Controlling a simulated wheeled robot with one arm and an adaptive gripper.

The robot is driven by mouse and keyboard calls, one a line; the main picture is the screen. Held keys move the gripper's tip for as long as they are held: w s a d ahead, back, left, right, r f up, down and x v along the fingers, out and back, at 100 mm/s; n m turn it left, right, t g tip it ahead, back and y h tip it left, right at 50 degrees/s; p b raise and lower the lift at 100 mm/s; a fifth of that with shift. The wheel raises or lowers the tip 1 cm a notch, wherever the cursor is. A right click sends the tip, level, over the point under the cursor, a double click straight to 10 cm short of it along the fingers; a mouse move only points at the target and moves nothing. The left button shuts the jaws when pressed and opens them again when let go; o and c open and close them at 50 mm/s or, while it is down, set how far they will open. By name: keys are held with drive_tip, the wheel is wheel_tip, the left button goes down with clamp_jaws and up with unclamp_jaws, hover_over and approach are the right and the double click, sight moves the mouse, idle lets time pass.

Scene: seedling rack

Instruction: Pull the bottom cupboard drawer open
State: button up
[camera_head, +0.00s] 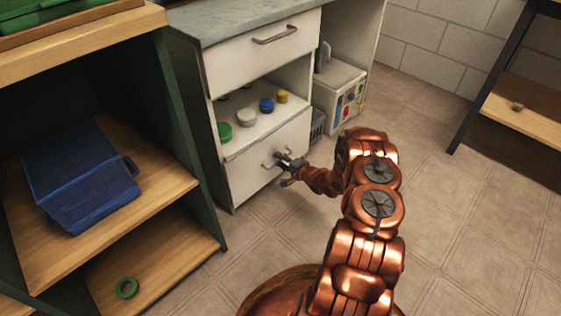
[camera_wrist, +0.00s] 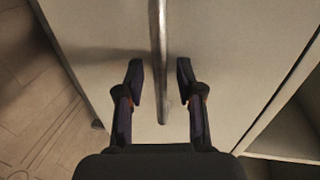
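The bottom cupboard drawer (camera_head: 255,172) has a plain white front and looks shut in the head view. Its handle (camera_head: 270,160) is a metal bar. My gripper (camera_head: 287,169) is at the right part of this handle. In the wrist view the drawer front (camera_wrist: 225,65) fills most of the picture. The handle bar (camera_wrist: 158,50) ends between my two open fingers (camera_wrist: 159,82). A gap shows on each side of the bar, so the fingers do not appear to touch it.
An open shelf above the drawer holds small pots, including a green one (camera_head: 224,131) and a blue one (camera_head: 266,105). A top drawer (camera_head: 262,55) is shut. A wooden rack (camera_head: 150,185) with a blue box (camera_head: 82,180) stands left. Tiled floor (camera_head: 455,200) is clear at right.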

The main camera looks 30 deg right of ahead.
clamp_jaws()
idle(0.6)
